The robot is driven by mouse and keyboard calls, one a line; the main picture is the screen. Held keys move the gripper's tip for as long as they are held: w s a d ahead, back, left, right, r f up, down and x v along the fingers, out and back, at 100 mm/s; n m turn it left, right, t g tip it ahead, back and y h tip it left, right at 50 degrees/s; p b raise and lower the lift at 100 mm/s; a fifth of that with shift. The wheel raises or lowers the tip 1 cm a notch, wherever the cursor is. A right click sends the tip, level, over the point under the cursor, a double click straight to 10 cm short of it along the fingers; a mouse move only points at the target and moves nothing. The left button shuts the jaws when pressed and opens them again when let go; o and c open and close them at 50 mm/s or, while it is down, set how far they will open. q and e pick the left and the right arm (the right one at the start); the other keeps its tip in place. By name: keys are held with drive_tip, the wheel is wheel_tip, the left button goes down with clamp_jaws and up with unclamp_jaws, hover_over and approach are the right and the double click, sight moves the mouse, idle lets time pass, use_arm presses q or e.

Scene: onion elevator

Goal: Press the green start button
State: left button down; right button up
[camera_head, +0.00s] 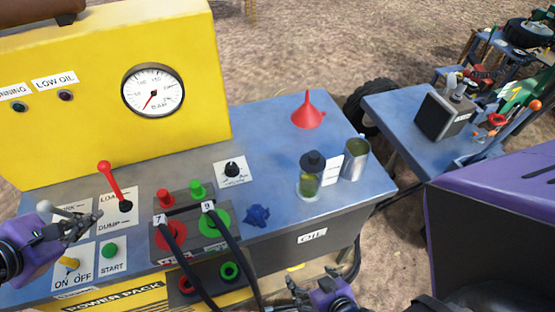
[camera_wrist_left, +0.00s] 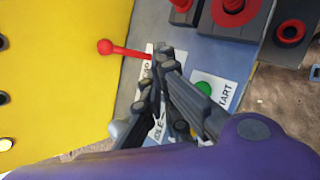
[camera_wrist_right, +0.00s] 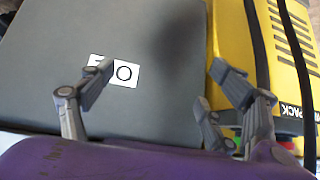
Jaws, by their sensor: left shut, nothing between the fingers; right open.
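The green start button (camera_head: 110,250) sits on a white plate marked START at the front left of the blue control panel. It also shows in the left wrist view (camera_wrist_left: 203,88), just right of my closed fingers. My left gripper (camera_head: 92,218) is shut and empty, above the panel, a little behind and left of the button and apart from it. In the left wrist view its fingertips (camera_wrist_left: 163,58) meet near the red lever's plate. My right gripper (camera_head: 318,287) is open and empty in front of the panel; its spread fingers (camera_wrist_right: 160,80) show in the right wrist view.
A red LOAD/DUMP lever (camera_head: 111,182) stands behind the button, and a yellow ON/OFF switch (camera_head: 70,263) is to its left. Hose couplings (camera_head: 170,237) with black hoses are to its right. A yellow gauge housing (camera_head: 60,110) rises behind. A red funnel (camera_head: 308,113) stands farther right.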

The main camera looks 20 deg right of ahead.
use_arm(q)
drive_tip(key=shift+f, duration=0.1)
drive_tip(key=b, duration=0.4)
hover_over(118, 250)
wheel_tip(118, 250, down, 7)
drive_tip(key=shift+s+f, duration=0.15)
drive_tip(key=shift+f, duration=0.4)
drive_tip(key=shift+f+b, duration=0.3)
use_arm(e)
drive_tip(key=shift+h, duration=0.3)
drive_tip(key=f, duration=0.1)
drive_tip(key=s+d+f, duration=0.1)
drive_tip(key=d+f, duration=0.1)
drive_tip(key=f, duration=0.1)
drive_tip(key=shift+s, duration=0.3)
drive_tip(key=shift+s+a, duration=0.1)
drive_tip(key=shift+s, duration=0.05)
drive_tip(key=shift+f, duration=0.1)
use_arm(q)
drive_tip(key=shift+f, duration=0.4)
use_arm(e)
drive_tip(key=shift+s+a+f+g, duration=0.1)
drive_tip(key=shift+s+f+g, duration=0.2)
drive_tip(key=shift+f, duration=0.05)
